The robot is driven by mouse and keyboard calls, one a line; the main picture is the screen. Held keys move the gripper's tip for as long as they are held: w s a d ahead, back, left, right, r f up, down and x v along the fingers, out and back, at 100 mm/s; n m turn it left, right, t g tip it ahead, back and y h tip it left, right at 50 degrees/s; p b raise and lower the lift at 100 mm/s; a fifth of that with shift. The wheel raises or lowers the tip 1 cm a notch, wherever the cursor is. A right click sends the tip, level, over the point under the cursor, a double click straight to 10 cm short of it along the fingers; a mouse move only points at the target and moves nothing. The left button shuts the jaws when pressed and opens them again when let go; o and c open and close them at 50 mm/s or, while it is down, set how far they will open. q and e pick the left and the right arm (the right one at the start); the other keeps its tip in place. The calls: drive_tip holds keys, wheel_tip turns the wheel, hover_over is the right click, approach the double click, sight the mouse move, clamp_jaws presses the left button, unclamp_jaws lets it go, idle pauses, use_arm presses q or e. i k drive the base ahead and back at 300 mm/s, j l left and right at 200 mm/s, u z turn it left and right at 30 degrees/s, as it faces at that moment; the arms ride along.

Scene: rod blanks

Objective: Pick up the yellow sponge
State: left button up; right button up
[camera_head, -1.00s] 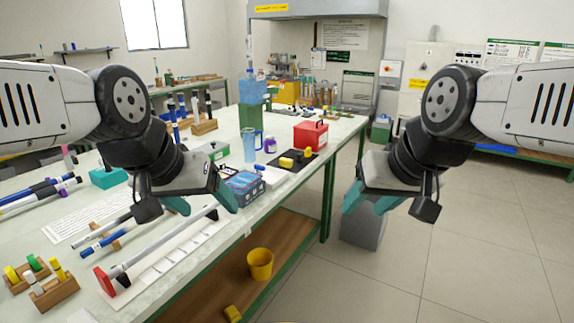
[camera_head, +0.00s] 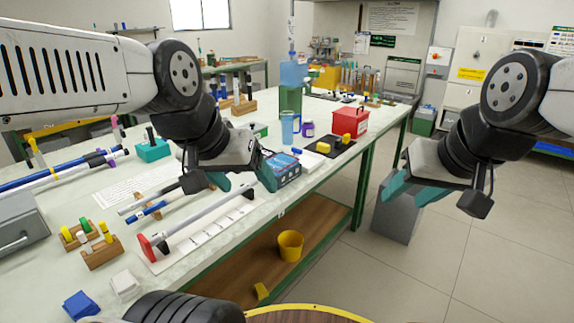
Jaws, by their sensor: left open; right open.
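A small yellow block (camera_head: 323,147) lies on a black mat on the bench, and a second yellow item (camera_head: 347,138) is beside it near the red box. I cannot tell for sure which is the sponge. My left gripper (camera_head: 242,181) is open and empty above the bench, beside the blue box. My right gripper (camera_head: 412,190) is open and empty off the bench's right side, over the floor. Neither gripper touches a yellow block.
A blue printed box (camera_head: 279,171), a blue cup (camera_head: 288,128), a green container (camera_head: 290,99) and a red box (camera_head: 348,122) stand on the bench. A yellow bucket (camera_head: 290,245) is on the lower shelf. Rods and wooden racks (camera_head: 102,252) crowd the left.

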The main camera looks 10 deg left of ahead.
sight(324, 148)
drive_tip(key=i+l+u, duration=0.1)
drive_tip(key=i, duration=0.45)
drive_tip(key=i+l+u, duration=0.15)
drive_tip(key=i+l, duration=0.2)
drive_tip(key=i, duration=0.2)
drive_tip(key=i+l+u, duration=0.1)
drive_tip(key=i+l, duration=0.25)
drive_tip(key=i, duration=0.2)
drive_tip(key=i+l+u, duration=0.1)
drive_tip(key=i+l, duration=0.25)
drive_tip(key=i, duration=0.15)
